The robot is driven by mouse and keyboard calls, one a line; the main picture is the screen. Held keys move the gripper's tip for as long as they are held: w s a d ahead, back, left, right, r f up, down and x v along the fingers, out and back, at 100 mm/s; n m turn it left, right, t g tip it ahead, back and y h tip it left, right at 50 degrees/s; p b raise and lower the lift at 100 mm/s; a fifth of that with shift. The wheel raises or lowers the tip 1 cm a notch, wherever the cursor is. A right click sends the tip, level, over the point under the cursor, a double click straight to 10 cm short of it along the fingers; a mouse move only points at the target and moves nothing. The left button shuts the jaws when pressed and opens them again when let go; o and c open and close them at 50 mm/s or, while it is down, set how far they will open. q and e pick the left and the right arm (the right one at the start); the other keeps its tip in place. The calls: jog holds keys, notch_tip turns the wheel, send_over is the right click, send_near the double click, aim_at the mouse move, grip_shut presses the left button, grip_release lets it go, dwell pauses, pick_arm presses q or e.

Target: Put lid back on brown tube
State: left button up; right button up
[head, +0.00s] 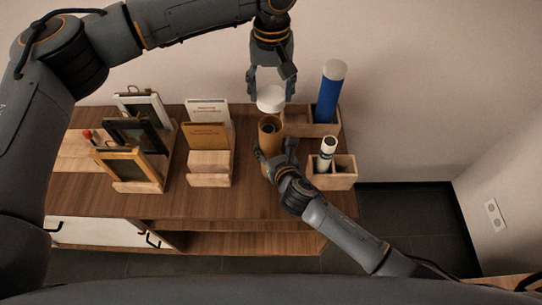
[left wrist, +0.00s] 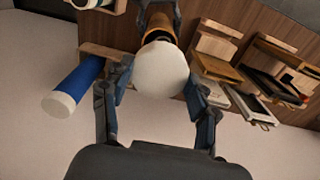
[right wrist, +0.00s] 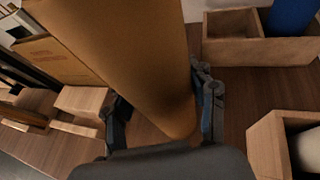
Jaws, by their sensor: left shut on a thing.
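The brown tube (head: 269,128) stands upright on the wooden table, its dark open top facing up. My left gripper (head: 270,88) is shut on the white lid (head: 270,99), which it holds just above and slightly behind the tube's mouth in the head view. In the left wrist view the lid (left wrist: 162,68) sits between the fingertips and partly hides the tube (left wrist: 157,25). My right gripper (head: 277,158) is low at the tube's front, with its fingers on either side of it. In the right wrist view the tube (right wrist: 125,55) fills the space between the fingers; firm contact cannot be made out.
A blue tube with a white cap (head: 330,92) stands in a wooden box at the back right. A white tube (head: 326,152) stands in a nearer box (head: 335,178). Card holders (head: 208,167) and picture frames (head: 130,165) stand to the left. The table front (head: 215,203) is clear.

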grip_shut()
pick_arm(q)
jog(key=shift+f, duration=2.45)
jog(key=shift+f, duration=0.9)
jog(key=shift+f, duration=0.6)
jog(key=o, duration=0.9)
notch_tip(320, 180, up, 12)
